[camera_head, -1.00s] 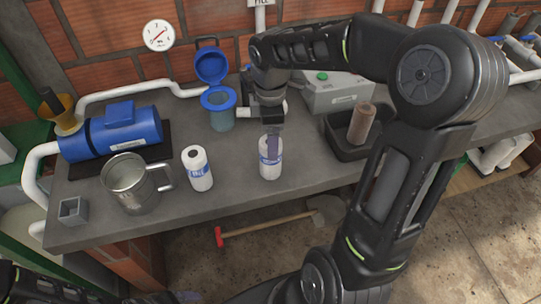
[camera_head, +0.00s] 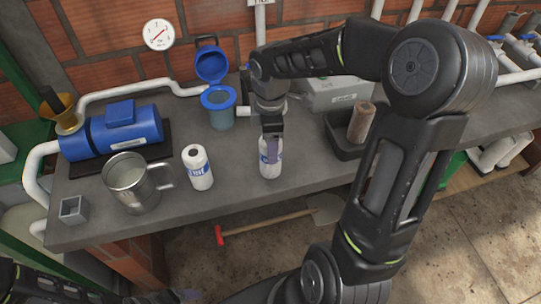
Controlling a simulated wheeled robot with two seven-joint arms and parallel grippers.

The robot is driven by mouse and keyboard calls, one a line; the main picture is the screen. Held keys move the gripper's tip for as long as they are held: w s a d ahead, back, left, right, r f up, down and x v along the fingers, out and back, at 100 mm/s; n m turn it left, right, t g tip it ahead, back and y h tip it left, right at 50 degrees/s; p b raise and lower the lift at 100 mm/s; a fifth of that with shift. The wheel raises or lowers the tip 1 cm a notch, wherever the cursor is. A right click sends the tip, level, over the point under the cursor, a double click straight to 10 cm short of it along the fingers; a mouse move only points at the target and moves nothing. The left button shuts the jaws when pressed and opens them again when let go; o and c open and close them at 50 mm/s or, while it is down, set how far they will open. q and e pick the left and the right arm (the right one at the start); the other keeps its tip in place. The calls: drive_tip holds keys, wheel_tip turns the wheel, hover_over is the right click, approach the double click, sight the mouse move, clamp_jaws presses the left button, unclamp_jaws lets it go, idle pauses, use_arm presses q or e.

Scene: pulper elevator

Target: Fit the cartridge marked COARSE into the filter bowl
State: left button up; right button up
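The filter bowl (camera_head: 221,117), a clear cup with a blue rim, stands at the back of the bench. Its blue lid (camera_head: 211,64) is swung up behind it. Two white cartridges with blue print stand upright: one on the left (camera_head: 199,172) and one on the right (camera_head: 266,170). Their print is too small to read surely. My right gripper (camera_head: 272,147) points down at the right cartridge, one finger in front of its upper part. The other finger is hidden, so its grip is unclear. My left gripper (camera_head: 189,295) barely shows at the bottom edge, away from the bench.
A metal mug (camera_head: 128,185) and a small square grey cup (camera_head: 73,209) stand at the front left. A blue pump (camera_head: 125,130) is behind them. A black tray (camera_head: 341,140) with a brown used cartridge (camera_head: 361,122) stands right. The bench between cartridges and bowl is clear.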

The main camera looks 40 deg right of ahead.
clamp_jaws()
idle(0.5)
